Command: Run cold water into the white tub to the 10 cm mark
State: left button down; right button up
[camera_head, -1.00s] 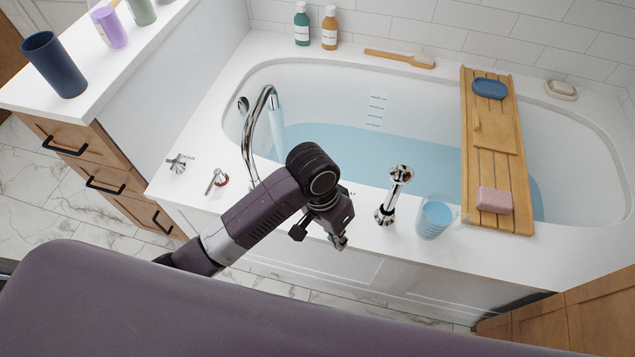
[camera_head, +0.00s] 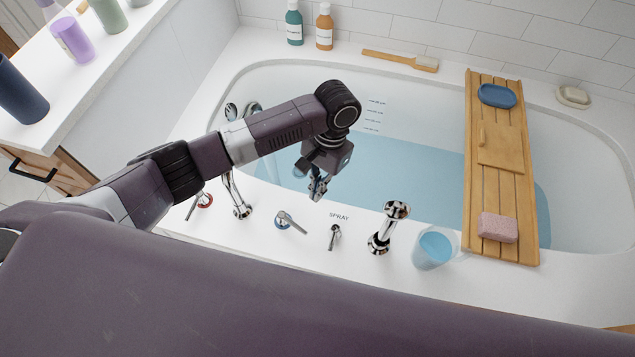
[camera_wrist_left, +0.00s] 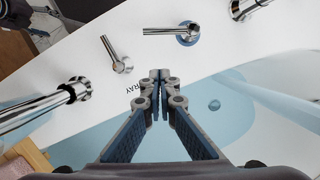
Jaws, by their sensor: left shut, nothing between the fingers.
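The white tub (camera_head: 590,215) holds blue water (camera_head: 420,180). Its depth marks (camera_head: 375,115) are on the far inner wall, just above the waterline, too small to read. The cold tap lever (camera_head: 283,221) with a blue ring stands on the front rim; in the left wrist view the lever (camera_wrist_left: 170,31) points left. My right gripper is out of view.
The red-ringed lever (camera_head: 204,200), spray lever (camera_head: 335,236), hand shower (camera_head: 389,228) and cup of blue liquid (camera_head: 433,248) stand along the front rim. A wooden caddy (camera_head: 485,165) with a pink sponge (camera_head: 497,228) and blue dish (camera_head: 496,95) spans the tub.

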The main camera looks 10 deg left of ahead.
aim_at(293, 226)
pick_arm(q)
jog(key=x, duration=0.6)
jog(key=shift+s+a+p, duration=0.2)
jog(key=shift+s+a, duration=0.05)
jog(key=shift+s, duration=0.25)
jog(key=shift+s+a+p, duration=0.15)
jog(key=shift+s+a, duration=0.15)
jog(key=shift+s, duration=0.25)
jog(key=shift+s+a+f, duration=0.15)
jog(key=shift+s+a, duration=0.1)
jog(key=shift+s, duration=0.35)
